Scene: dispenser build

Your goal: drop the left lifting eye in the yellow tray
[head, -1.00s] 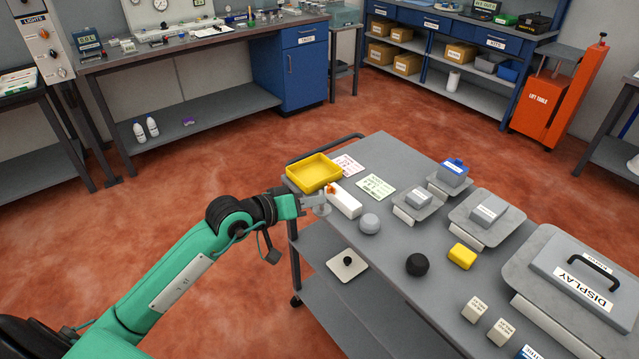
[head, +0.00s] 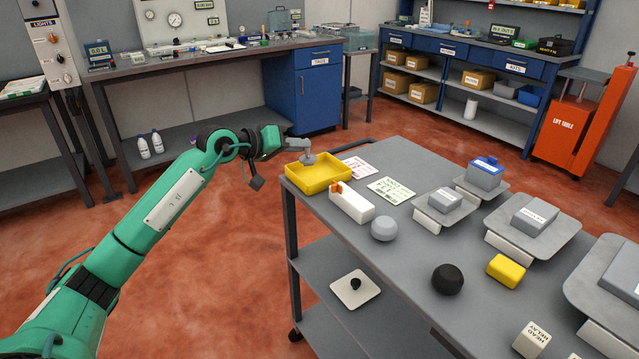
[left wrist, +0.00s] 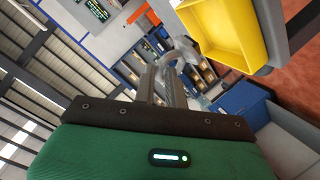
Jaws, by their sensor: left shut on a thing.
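My left gripper (head: 299,147) is shut on a small grey metal lifting eye (head: 308,158). In the head view the eye shows against the inside of the yellow tray (head: 322,184), near its back wall; its exact height above the tray floor is hard to tell. In the left wrist view the gripper's fingers (left wrist: 168,78) hold the curved eye (left wrist: 181,51), and the yellow tray (left wrist: 236,28) is just beyond, up and to the right. The part of the tray that shows is empty. My right gripper is not in view.
The tray sits at the cart's far left corner. A black ball (head: 447,279) and a yellow block (head: 506,271) stand farther right.

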